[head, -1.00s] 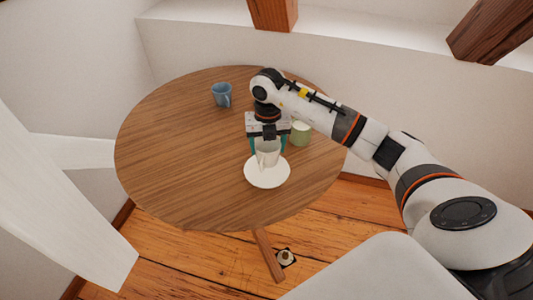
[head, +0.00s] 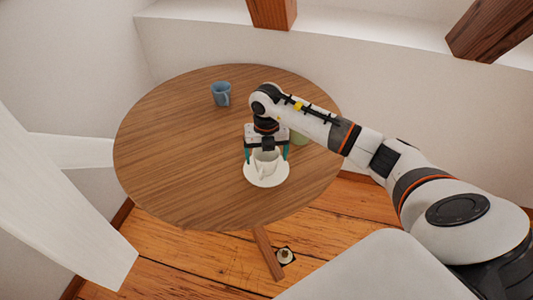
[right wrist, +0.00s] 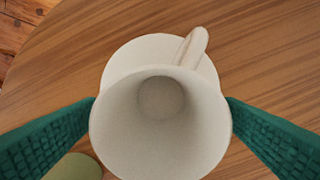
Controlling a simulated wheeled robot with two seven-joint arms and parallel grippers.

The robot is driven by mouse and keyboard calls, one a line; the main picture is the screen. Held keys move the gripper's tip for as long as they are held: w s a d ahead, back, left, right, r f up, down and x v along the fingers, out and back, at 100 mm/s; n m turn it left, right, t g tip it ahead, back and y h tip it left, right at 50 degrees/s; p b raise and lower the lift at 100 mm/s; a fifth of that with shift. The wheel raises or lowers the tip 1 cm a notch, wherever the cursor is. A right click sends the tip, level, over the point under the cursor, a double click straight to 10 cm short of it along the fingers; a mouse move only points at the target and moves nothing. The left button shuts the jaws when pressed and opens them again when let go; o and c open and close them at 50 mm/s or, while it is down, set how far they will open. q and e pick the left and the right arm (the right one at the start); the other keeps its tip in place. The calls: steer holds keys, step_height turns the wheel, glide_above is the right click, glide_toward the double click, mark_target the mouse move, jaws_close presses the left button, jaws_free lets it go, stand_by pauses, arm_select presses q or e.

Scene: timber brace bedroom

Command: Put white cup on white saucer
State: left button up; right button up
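The white cup (head: 265,163) stands upright on the white saucer (head: 266,181), handle toward the near side in the head view. In the right wrist view I look down into the empty cup (right wrist: 160,125), with the saucer (right wrist: 125,62) under it. My right gripper (head: 266,157) is over the saucer, pointing down, one green finger on each side of the cup. The fingers look spread a little wider than the cup; any slight contact at its sides is hard to tell. My left gripper is not in view.
A blue mug (head: 221,94) stands at the back left of the round wooden table (head: 170,150). A green cup (head: 299,138) is behind my right gripper, partly hidden by my arm.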

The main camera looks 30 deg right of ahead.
step_height(320, 180, up, 12)
steer(key=b, duration=0.1)
steer(key=shift+r, duration=0.15)
stand_by(0.4)
stand_by(0.3)
